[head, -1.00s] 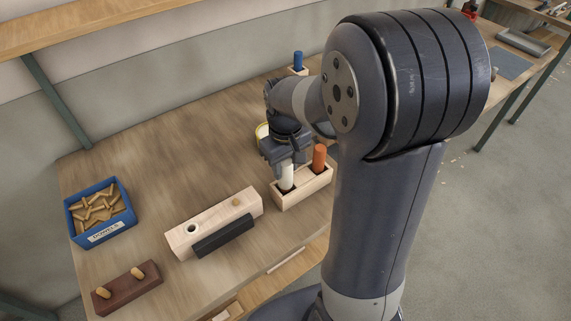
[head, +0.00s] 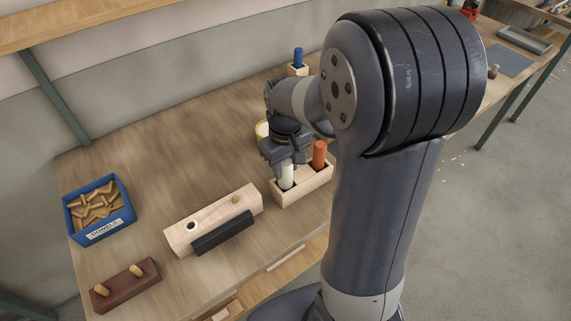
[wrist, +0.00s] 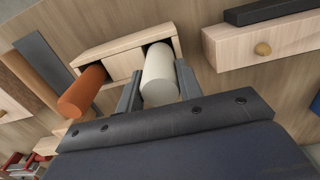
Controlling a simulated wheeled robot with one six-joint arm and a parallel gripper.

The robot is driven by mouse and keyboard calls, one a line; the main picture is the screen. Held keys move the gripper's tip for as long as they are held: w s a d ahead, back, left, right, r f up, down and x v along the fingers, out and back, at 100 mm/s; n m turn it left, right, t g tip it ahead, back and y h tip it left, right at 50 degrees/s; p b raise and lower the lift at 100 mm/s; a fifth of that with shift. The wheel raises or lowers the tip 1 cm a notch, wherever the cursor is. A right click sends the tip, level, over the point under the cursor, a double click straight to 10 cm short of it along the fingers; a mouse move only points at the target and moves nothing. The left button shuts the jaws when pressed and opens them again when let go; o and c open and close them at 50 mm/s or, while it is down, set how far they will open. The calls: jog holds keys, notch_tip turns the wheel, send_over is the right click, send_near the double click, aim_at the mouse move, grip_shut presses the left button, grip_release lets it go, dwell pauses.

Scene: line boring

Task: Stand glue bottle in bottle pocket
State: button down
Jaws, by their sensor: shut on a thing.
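The white glue bottle (head: 287,179) stands roughly upright with its lower end inside the left pocket of a pale wooden holder (head: 308,192). In the wrist view the bottle (wrist: 158,70) shows between my fingers, its lower end in the holder's opening. My gripper (head: 283,164) is shut on the bottle from above; in the wrist view its fingers (wrist: 158,90) flank the bottle. The bottom of the bottle is hidden by the holder walls. An orange cylinder (head: 319,154) stands in the holder's other pocket.
A pale block with a hole and a dowel (head: 213,218) lies left of the holder, a black bar (head: 224,232) against it. A blue dowel bin (head: 99,230) and a brown block (head: 127,285) are farther left. The back-left tabletop is clear.

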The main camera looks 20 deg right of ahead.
jog(key=shift+f, duration=0.25)
jog(key=shift+f+b, duration=0.5)
jog(key=shift+b, duration=0.05)
grip_release()
dwell(0.6)
jog(key=shift+r, duration=0.15)
jog(key=shift+r+p, duration=3.7)
jog(key=shift+r, duration=0.75)
jog(key=shift+r, duration=0.1)
